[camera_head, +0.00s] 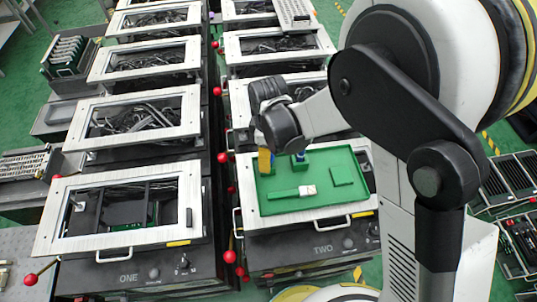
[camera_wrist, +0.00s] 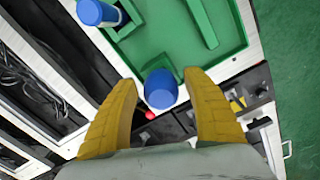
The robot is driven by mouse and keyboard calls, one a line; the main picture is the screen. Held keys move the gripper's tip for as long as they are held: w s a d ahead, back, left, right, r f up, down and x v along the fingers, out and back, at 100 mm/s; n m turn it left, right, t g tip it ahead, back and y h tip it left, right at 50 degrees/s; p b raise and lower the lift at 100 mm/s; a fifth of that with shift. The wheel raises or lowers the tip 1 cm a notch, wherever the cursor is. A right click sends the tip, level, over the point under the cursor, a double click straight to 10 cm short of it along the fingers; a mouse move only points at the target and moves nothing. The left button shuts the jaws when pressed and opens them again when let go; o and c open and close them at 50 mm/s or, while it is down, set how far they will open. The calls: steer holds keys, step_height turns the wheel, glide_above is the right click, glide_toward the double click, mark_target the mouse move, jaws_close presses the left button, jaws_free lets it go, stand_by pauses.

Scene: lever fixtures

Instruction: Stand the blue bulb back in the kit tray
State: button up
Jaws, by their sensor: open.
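The green kit tray (camera_head: 268,207) lies on top of the unit marked TWO in the head view; its green floor also shows in the wrist view (camera_wrist: 160,40). My gripper (camera_head: 265,161) is over the tray's far left corner, fingers pointing down. In the wrist view its yellow fingers (camera_wrist: 160,82) are apart. A rounded blue thing, probably the blue bulb (camera_wrist: 160,90), shows between them near the tray's corner; contact cannot be told. A second blue piece (camera_wrist: 97,12) with a white band sits by a green holder in the tray; it also shows in the head view (camera_head: 300,156).
A white-ended piece (camera_head: 308,190) lies by a green bar in the tray, right of which is a square green outline (camera_head: 342,176). Red ball knobs (camera_head: 230,257) stand between the units. Unit ONE (camera_head: 128,250), with an open framed top, is at left.

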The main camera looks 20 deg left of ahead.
step_height(320, 180, up, 12)
steer(key=shift+r+p, duration=0.1)
steer(key=shift+p, duration=0.6)
steer(key=w+d+r+m+t, duration=0.2)
steer(key=d+r+m, duration=0.4)
steer(key=d, duration=0.4)
steer(key=s+d+r+m+t, duration=0.1)
steer(key=d+m, duration=0.3)
steer(key=d, duration=0.4)
steer(key=s+d+r+m+t, duration=0.2)
steer(key=s+d+r+m, duration=0.1)
steer(key=d, duration=0.5)
steer(key=s+d+r+m+t, duration=0.2)
steer(key=d+m, duration=0.4)
steer(key=d, duration=0.3)
steer(key=shift+s+r, duration=0.5)
steer(key=shift+s, duration=0.5)
